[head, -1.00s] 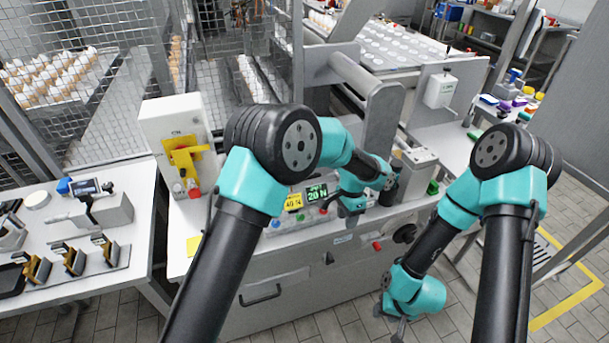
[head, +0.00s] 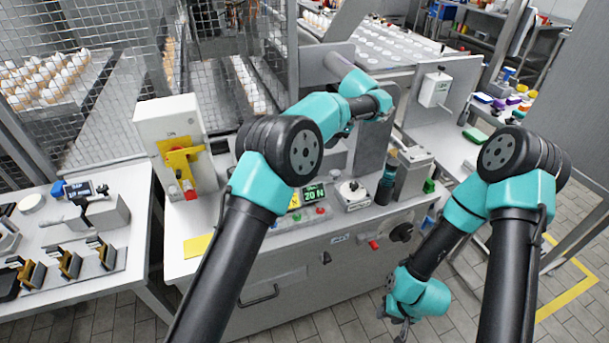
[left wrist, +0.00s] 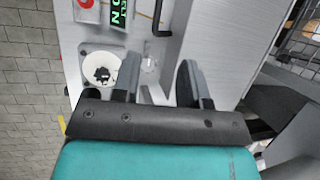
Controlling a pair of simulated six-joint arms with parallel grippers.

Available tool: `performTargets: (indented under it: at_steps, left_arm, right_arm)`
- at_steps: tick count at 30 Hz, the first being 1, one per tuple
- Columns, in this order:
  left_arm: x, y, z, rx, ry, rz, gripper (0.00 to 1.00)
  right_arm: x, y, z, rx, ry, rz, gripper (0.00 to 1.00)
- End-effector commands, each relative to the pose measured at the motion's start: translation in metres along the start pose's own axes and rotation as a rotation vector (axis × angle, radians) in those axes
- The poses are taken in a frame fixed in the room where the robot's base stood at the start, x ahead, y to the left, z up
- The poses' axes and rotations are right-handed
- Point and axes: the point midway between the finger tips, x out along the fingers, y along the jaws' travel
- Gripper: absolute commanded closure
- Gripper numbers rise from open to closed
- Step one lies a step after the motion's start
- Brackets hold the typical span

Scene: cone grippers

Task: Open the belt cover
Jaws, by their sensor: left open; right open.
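A grey upright panel (head: 371,135) stands on the machine behind my left arm; I cannot tell for sure whether it is the belt cover. A black bar handle (left wrist: 161,22) on a pale surface shows at the top of the left wrist view. My left gripper (left wrist: 157,72) is open, with nothing between its fingers, above the machine top beside a white dial (left wrist: 101,69). The handle lies beyond its fingertips, apart from them. In the head view the left fingers are mostly hidden by my arm. My right gripper (head: 402,323) is open and empty, low in front of the machine.
A yellow lockout piece (head: 180,158) is at left. Wire mesh rises behind.

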Motion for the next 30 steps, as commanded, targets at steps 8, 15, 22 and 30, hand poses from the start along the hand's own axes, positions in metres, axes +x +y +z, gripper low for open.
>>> performTargets:
  at_steps: [8, 15, 22, 30]
  left_arm:
    - [0.006, 0.0, 0.0, 0.0, 0.001, 0.001, 0.6]
    - [0.035, 0.0, 0.0, 0.001, 0.001, 0.002, 0.6]
    - [0.075, 0.001, 0.0, 0.001, -0.001, 0.003, 0.6]
    - [0.121, 0.001, 0.0, 0.001, 0.0, 0.003, 0.6]
  right_arm:
    - [0.0, 0.0, 0.0, 0.0, 0.0, 0.0, 0.57]
    - [0.0, 0.0, 0.0, 0.0, 0.0, 0.0, 0.57]
    - [0.0, 0.0, 0.0, 0.0, 0.0, 0.0, 0.57]
    - [0.0, 0.0, 0.0, 0.0, 0.0, 0.0, 0.57]
